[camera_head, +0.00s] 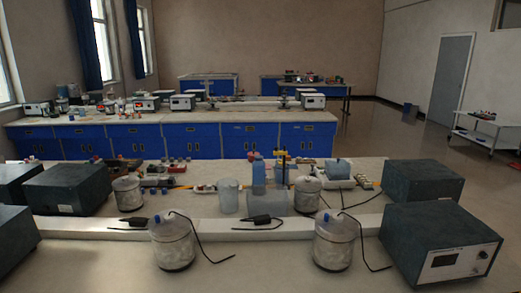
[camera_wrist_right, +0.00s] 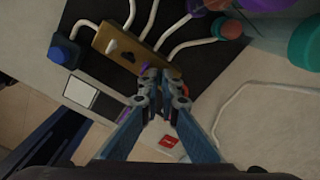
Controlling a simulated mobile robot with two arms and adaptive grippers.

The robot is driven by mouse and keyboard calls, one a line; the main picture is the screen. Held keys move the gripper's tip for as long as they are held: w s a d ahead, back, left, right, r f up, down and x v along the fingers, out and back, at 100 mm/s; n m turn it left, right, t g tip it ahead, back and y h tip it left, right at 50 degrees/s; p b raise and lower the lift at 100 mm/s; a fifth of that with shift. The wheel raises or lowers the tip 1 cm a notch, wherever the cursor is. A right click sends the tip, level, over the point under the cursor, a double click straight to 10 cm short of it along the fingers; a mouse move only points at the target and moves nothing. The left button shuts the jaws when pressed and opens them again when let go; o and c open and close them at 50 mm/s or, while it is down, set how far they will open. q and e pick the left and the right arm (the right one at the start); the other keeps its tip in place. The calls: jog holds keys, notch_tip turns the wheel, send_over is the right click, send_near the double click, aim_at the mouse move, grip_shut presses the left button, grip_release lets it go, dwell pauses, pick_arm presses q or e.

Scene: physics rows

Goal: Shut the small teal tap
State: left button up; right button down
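In the right wrist view, a tan block (camera_wrist_right: 118,48) carries a row of small handles and several white tubes. A white handle (camera_wrist_right: 112,46) and a dark handle (camera_wrist_right: 128,57) show on it. A bit of purple (camera_wrist_right: 148,72) shows beside my fingertips. My right gripper (camera_wrist_right: 161,76) has its fingertips close together over the block's right end; whether they hold something is hidden. I cannot make out a small teal tap on the block. A round teal piece (camera_wrist_right: 230,28) sits at the end of a tube, apart from the gripper. My left gripper is not in view.
In the right wrist view, a blue knob (camera_wrist_right: 64,50) stands left of the block, and a large teal-capped vessel (camera_wrist_right: 304,45) is at upper right. The head view shows a bench with grey instrument boxes (camera_head: 440,230), jars (camera_head: 172,243) and a blue bottle (camera_head: 259,176).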

jog(key=m, duration=0.4)
jog(key=shift+s+m, duration=0.1)
jog(key=shift+m, duration=1)
jog(key=c, duration=2.5)
grip_release()
jog(key=shift+r+p, duration=2.45)
jog(key=shift+r, duration=1.05)
